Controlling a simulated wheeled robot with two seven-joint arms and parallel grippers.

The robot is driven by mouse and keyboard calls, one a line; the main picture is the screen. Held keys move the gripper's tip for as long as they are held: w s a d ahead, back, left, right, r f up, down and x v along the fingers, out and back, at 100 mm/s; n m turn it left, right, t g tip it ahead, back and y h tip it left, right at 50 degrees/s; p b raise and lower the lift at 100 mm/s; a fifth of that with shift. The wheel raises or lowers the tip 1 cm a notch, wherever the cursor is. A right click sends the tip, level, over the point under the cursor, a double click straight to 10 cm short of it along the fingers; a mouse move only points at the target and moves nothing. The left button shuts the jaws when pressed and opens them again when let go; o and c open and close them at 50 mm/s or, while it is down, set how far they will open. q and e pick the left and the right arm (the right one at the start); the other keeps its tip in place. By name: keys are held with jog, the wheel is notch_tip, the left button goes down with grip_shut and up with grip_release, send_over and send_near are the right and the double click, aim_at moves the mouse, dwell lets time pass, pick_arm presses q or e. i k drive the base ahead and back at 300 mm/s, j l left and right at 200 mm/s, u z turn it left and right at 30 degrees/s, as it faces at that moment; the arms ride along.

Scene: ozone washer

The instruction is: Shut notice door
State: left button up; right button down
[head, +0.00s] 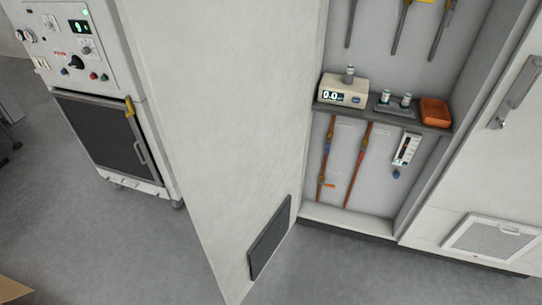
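No part in the head view is clearly marked as the notice door. A tall pale panel (225,120) stands in the middle, with a dark vent (269,238) low on its right edge. To its right an open recess (380,75) shows its shelf and pipes. At the far right is a white panel (470,170) with a metal handle (515,92) and a white grille (493,238); it looks flush beside the recess. I cannot tell which of these is the notice door. Neither of my grippers is in view.
The recess shelf (382,117) holds a white scale (344,90), small vials and an orange tray (434,111). A white machine (100,90) with a closed dark door (103,137) stands at left. The grey floor (100,240) is clear in front of it.

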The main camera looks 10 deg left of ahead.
aim_at(226, 84)
jog(key=j+z, duration=0.25)
jog(key=j, duration=0.25)
jog(key=k+j+z, duration=0.25)
jog(key=j, duration=0.25)
jog(key=j+z, duration=0.25)
jog(key=j, duration=0.25)
jog(key=i+j+z, duration=0.2)
jog(key=j, duration=0.25)
jog(key=j+z, duration=0.2)
jog(key=j, duration=0.25)
jog(key=i+j+z, duration=0.2)
jog(key=j, duration=0.3)
jog(key=k, duration=0.1)
